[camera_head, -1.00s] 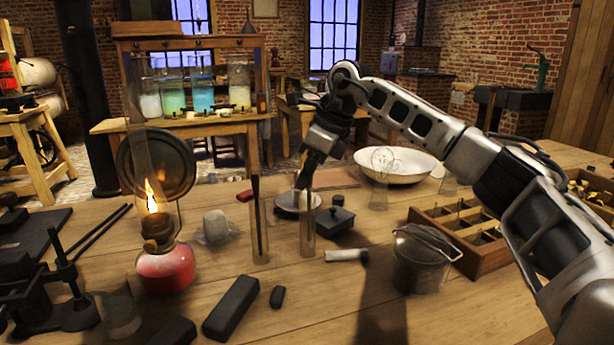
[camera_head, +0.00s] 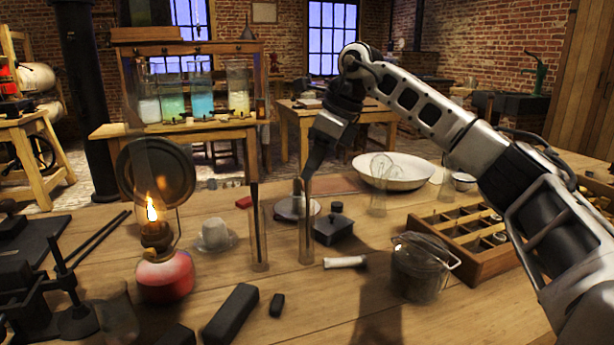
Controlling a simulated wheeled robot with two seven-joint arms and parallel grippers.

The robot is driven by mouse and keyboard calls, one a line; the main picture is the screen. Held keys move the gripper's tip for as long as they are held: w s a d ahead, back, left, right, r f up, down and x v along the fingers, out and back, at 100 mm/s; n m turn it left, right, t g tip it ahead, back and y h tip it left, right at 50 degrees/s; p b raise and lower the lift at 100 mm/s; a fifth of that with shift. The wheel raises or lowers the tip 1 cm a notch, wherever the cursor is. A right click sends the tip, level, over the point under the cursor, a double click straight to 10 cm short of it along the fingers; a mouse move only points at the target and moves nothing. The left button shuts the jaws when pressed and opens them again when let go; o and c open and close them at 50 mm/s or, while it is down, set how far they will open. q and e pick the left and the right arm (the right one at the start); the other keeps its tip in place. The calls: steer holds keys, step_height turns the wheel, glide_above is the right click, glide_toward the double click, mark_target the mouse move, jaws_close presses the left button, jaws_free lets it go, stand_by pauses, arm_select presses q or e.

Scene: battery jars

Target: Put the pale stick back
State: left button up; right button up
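My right gripper (camera_head: 309,172) points down just above a narrow upright glass tube (camera_head: 306,235) on the table. Its fingers are small and seen edge-on, so I cannot tell whether they are open or hold anything. The tube has a faint pale tint, but I cannot make out a separate stick in it. A second glass tube (camera_head: 260,250) to its left has a dark stick (camera_head: 256,220) standing in it. A short pale stick-like piece (camera_head: 345,262) lies on the table, right of the tubes. My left gripper is not in view.
A lit lamp with red base (camera_head: 165,275) stands left. A dark block (camera_head: 231,313) lies in front.

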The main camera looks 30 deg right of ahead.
steer(key=p+v, duration=0.1)
steer(key=v, duration=0.6)
steer(key=shift+r, duration=0.3)
steer(key=shift+s, duration=0.15)
